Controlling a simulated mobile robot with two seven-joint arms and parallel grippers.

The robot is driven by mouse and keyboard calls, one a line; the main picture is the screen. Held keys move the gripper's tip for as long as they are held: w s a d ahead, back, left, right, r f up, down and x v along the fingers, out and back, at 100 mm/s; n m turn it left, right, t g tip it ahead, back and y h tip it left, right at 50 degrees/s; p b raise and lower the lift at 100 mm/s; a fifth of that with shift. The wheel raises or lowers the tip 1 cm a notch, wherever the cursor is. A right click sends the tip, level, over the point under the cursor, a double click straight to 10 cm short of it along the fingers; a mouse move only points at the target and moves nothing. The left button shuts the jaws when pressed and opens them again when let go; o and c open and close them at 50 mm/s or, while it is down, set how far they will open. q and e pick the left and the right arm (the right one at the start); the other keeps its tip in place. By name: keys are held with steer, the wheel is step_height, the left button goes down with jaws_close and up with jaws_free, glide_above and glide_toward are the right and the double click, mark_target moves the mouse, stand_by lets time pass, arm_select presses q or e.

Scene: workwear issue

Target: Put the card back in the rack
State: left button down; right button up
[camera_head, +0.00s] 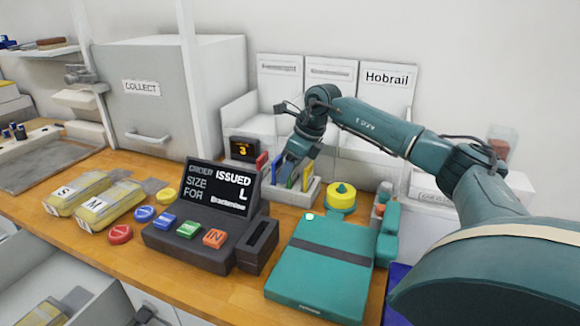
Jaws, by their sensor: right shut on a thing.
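A light grey card rack (299,197) stands on the counter behind the terminal. Blue (277,168), yellow (292,180) and green (307,181) cards show upright in or just above it. My right gripper (291,165) points down right at the rack and is shut on a card. The gripper's own body hides much of the grip, so I cannot tell which card it holds or how deep that card sits. My left gripper is not in view.
A dark terminal (219,192) reading "ISSUED", size L, stands left of the rack. A yellow round button (342,195) is close on the right. A teal flat device (322,265) lies in front. Packets S (75,193) and M (112,205) lie left.

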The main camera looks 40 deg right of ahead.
stand_by(0.3)
steer(key=o, duration=1.1)
steer(key=shift+r+p, duration=0.65)
steer(key=shift+r, duration=0.05)
steer(key=shift+r+p, duration=0.4)
steer(key=shift+r, duration=0.1)
steer(key=shift+r+p, duration=0.45)
steer(key=shift+r, duration=0.05)
arm_select(q)
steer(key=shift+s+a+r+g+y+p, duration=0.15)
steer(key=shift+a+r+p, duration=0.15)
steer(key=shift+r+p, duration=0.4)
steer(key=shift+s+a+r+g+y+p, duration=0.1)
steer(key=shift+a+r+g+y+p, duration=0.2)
steer(key=shift+p, duration=0.6)
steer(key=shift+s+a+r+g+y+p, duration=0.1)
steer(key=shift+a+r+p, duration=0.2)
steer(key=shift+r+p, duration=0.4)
arm_select(e)
steer(key=shift+r, duration=2.85)
